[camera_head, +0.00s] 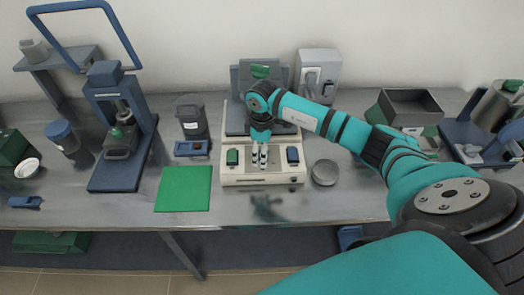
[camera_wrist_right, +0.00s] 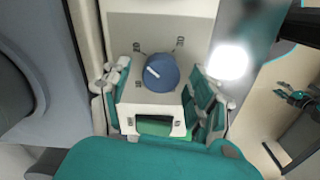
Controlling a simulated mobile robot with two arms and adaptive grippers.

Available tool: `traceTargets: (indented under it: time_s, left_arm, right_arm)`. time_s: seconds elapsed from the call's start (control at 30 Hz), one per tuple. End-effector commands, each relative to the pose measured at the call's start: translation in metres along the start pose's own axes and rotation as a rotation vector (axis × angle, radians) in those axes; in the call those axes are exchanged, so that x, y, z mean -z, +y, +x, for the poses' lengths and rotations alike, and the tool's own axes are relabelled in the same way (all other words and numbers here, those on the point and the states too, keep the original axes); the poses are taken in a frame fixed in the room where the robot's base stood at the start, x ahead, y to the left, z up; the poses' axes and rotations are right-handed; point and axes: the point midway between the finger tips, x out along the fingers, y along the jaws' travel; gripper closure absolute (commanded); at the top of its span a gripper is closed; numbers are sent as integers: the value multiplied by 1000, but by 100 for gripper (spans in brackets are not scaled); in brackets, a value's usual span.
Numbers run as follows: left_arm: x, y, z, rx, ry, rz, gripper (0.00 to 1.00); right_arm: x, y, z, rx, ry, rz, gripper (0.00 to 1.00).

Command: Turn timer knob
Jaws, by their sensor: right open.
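The timer knob (camera_wrist_right: 161,72) is a round blue dial with a white pointer line, set on a pale panel with printed numbers around it. In the right wrist view it lies between the two fingers of my right gripper (camera_wrist_right: 160,100), with a visible gap on either side. The pointer slants toward the upper left. In the head view my right gripper (camera_head: 263,164) points down at the front of a cream device (camera_head: 262,180); the knob itself cannot be made out there. My right gripper is open and empty. My left gripper is not in view.
A round metal tin (camera_head: 325,173) stands close on the right. A green mat (camera_head: 183,188) lies on the left, with a dark container (camera_head: 191,116) behind it. The table front is mostly clear.

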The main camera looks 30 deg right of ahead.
Motion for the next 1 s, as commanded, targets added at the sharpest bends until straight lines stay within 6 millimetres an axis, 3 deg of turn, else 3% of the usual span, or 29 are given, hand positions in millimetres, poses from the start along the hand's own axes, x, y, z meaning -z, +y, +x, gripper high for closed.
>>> traceTargets:
  time_s: [0.17, 0.5, 0.63, 0.8, 1.0]
  left_arm:
    - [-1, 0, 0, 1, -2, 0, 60]
    - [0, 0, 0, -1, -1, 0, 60]
    - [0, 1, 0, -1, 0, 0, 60]
    - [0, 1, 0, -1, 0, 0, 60]
    - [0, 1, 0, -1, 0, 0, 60]
  right_arm:
    - [0, 1, -15, -2, 1, 1, 39]
    - [1, 1, -86, -4, 4, 0, 39]
    - [0, 1, -105, -2, 2, 0, 39]
    - [0, 0, -118, -1, 1, 1, 39]
    - [0, 0, -120, 0, 1, 1, 39]
